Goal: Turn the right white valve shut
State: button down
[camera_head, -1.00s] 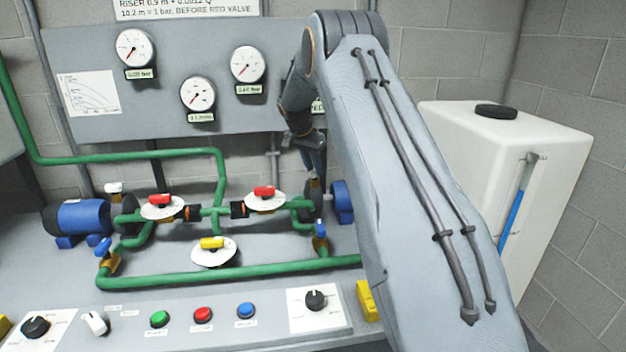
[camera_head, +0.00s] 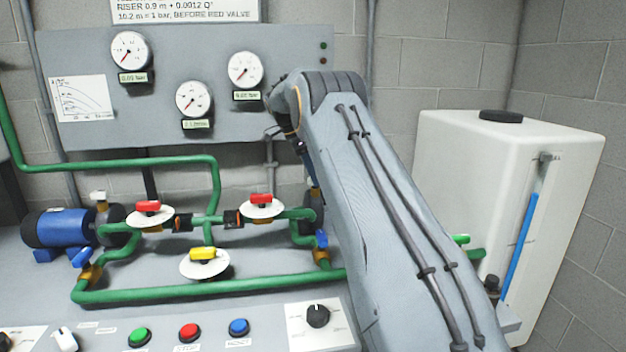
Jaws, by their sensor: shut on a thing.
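The right white valve is not visible; my arm covers the area above the right pump. Only a strip of the right pump's dark housing (camera_head: 314,208) shows at the left edge of my arm. The matching left white valve (camera_head: 98,197) stands on top of the left pump (camera_head: 62,228). My gripper is hidden behind my own arm, so its fingers and anything between them cannot be seen.
Green pipes (camera_head: 200,290) carry two red valves (camera_head: 148,206) (camera_head: 261,199) and a yellow valve (camera_head: 204,254). Blue valves (camera_head: 321,239) sit lower down. A control panel with buttons (camera_head: 189,332) runs along the front. A white tank (camera_head: 460,160) stands right.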

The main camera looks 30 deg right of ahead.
dwell(0.4)
jog(key=c, duration=1.6)
grip_release()
jog(key=shift+o, duration=0.2)
jog(key=b+v, duration=0.1)
jog(key=v, duration=0.6)
jog(key=shift+a+r, duration=0.2)
jog(key=shift+r, duration=0.15)
